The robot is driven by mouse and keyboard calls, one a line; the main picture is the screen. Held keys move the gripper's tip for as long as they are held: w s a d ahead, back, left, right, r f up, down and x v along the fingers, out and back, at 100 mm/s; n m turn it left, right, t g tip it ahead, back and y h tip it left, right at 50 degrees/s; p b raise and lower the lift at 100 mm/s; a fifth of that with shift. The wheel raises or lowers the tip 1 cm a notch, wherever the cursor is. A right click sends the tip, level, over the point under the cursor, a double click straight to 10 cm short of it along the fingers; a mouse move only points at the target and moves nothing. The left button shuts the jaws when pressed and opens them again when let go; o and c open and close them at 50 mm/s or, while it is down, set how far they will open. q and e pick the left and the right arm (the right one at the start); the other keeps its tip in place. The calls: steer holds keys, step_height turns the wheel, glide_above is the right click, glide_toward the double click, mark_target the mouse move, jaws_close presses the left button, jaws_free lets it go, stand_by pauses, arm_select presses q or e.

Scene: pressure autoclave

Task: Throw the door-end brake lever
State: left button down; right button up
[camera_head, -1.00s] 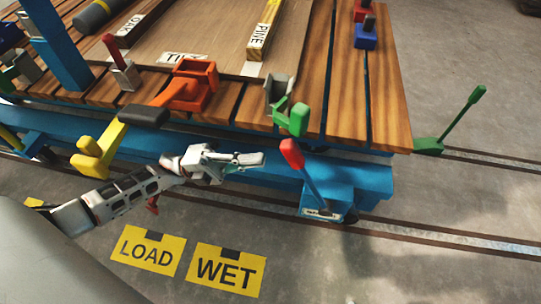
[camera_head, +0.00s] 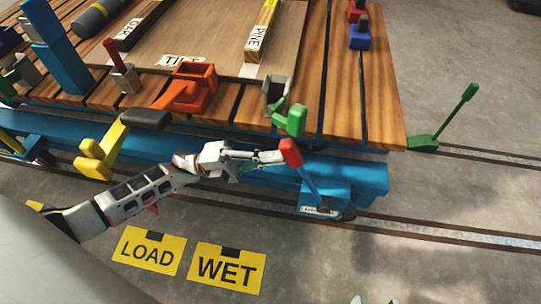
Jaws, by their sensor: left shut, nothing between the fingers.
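A lever with a red grip (camera_head: 291,152) rises from a blue bracket (camera_head: 331,196) on the near right corner of the trolley, leaning left. The bracket carries a small white label, too small to read. My left gripper (camera_head: 280,158) is shut and empty, its fingertips right at the left side of the red grip. I cannot tell whether they touch it. Two small pale tips (camera_head: 376,299) show at the bottom edge. They may belong to my right gripper, but too little of them shows.
A green lever (camera_head: 455,115) stands on the floor by the rail, to the right. A green clamp (camera_head: 292,120) and an orange bracket (camera_head: 190,88) sit at the slatted deck's near edge, above my left gripper. Yellow LOAD (camera_head: 150,251) and WET (camera_head: 227,268) floor signs lie in front.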

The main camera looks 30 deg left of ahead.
mark_target(296, 150)
arm_select(q)
steer(key=d+r, duration=0.1)
steer(key=r+p, duration=0.1)
steer(key=shift+w+d+r+y, duration=0.35)
steer(key=shift+y, duration=0.05)
steer(key=p+x, duration=0.1)
steer(key=x, duration=0.2)
steer(key=shift+d+r+p, duration=0.25)
steer(key=shift+p, duration=0.15)
steer(key=w+d, duration=0.2)
steer(key=d, duration=0.6)
steer(key=w+d+b, duration=0.1)
steer(key=w+d, duration=0.1)
steer(key=d, duration=0.6)
steer(key=shift+w+d+f, duration=0.25)
steer(key=shift+w+f, duration=0.05)
steer(key=shift+f, duration=0.05)
arm_select(e)
steer(key=shift+s+d+f+n, duration=0.3)
steer(key=shift+d+f, duration=0.2)
steer(key=shift+d, duration=0.05)
arm_select(q)
steer(key=shift+d, duration=0.15)
arm_select(e)
steer(key=shift+s, duration=0.1)
